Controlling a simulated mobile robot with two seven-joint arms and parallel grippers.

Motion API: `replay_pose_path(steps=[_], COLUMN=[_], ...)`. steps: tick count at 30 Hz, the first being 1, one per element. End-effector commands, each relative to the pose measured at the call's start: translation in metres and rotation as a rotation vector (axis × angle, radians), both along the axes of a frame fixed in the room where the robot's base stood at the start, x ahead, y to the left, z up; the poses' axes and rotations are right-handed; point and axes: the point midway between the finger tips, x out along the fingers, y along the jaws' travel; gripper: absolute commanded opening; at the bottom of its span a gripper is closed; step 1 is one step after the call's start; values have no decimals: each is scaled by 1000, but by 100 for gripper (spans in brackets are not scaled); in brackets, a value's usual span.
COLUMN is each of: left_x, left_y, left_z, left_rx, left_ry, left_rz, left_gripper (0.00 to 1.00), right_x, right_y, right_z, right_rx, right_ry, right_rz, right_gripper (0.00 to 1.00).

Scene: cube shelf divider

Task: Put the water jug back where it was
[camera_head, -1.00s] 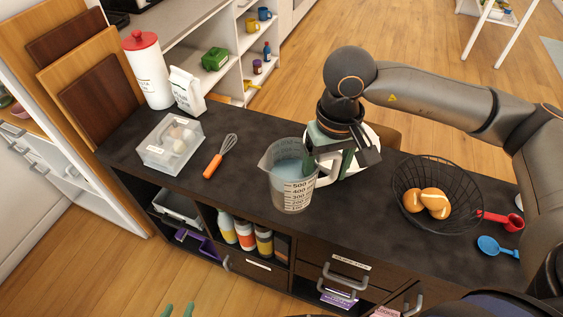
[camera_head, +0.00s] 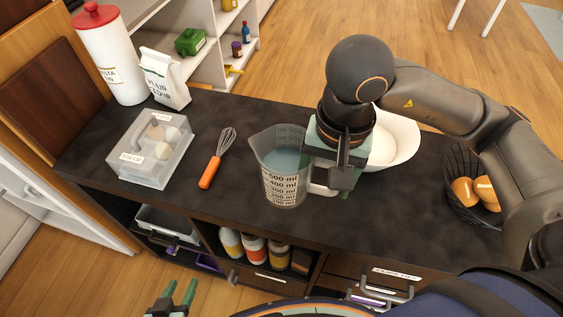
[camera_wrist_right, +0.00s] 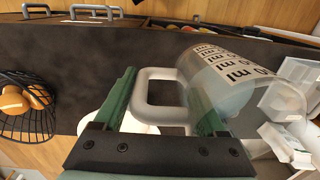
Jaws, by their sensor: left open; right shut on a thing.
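The water jug (camera_head: 280,172), clear with measuring marks and bluish water, is upright at the middle of the dark counter. I cannot tell whether its base touches the counter. My right gripper (camera_head: 325,184) is shut on the jug's handle, to the right of the body. In the right wrist view, the pale handle (camera_wrist_right: 142,98) lies between the green fingers of that gripper (camera_wrist_right: 163,104), and the jug body (camera_wrist_right: 232,85) shows beyond the right finger. My left gripper (camera_head: 176,298) is open and empty, low in front of the counter.
An orange-handled whisk (camera_head: 213,165) and a clear lidded box (camera_head: 150,155) lie left of the jug. A white bowl (camera_head: 393,145) stands behind my right gripper. A wire basket with bread (camera_head: 462,165) is at the right. Bottles (camera_head: 253,247) fill a shelf below.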

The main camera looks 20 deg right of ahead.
Motion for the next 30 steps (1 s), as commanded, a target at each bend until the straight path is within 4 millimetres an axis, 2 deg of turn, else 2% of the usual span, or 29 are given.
replay_pose_path(steps=[11,18,26,30], left_x=[-5,-5,-4,-4], left_y=[-2,-2,-2,-2], left_z=[-3,-4,-4,-1], left_rx=[-2,-3,-2,-3], left_ry=[14,11,11,9], left_rz=[-4,-4,-4,-4], left_gripper=[50,50,50,50], right_x=[78,114,130,132], right_y=[-17,-24,-27,-28], right_z=[-34,-76,-95,-113], right_rx=[2,1,1,2], right_ry=[3,2,0,3], right_rz=[-8,-4,-2,-1], right_gripper=[0,0,0,0])
